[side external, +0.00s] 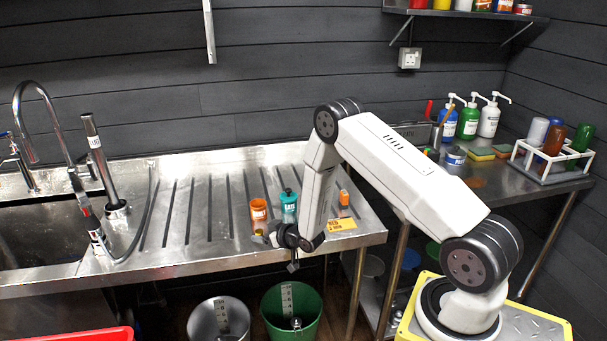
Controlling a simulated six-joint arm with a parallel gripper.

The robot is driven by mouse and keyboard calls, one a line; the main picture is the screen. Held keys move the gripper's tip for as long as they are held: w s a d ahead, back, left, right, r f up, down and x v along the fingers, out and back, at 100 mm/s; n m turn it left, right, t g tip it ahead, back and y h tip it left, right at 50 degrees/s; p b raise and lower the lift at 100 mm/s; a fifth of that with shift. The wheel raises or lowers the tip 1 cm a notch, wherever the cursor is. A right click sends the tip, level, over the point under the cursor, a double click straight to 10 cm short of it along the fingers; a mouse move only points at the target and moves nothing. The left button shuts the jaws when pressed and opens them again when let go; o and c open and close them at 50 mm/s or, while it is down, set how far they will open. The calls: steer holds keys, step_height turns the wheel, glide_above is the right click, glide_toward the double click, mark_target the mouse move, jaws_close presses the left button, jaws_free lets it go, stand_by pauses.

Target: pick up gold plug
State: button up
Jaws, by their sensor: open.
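My gripper (292,265) hangs at the front edge of the steel drainboard (215,215), pointing down. It is small in this view, and I see nothing held in it. A small gold-coloured piece (259,234) shows just left of my wrist, below an orange cup (258,211). It may be the gold plug, but it is too small to be sure. My gripper is to its right and lower in the picture. My wrist and forearm hide part of the drainboard.
A teal container (289,205) stands beside the orange cup. A yellow card (342,224) and an orange-capped item (344,198) are right of my forearm. A green bucket (291,312) and a metal bucket (218,320) stand below the edge. The drainboard's left part is mostly clear.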

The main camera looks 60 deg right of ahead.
steer(key=shift+w+f, duration=0.1)
steer(key=shift+w, duration=0.1)
stand_by(0.4)
jaws_close()
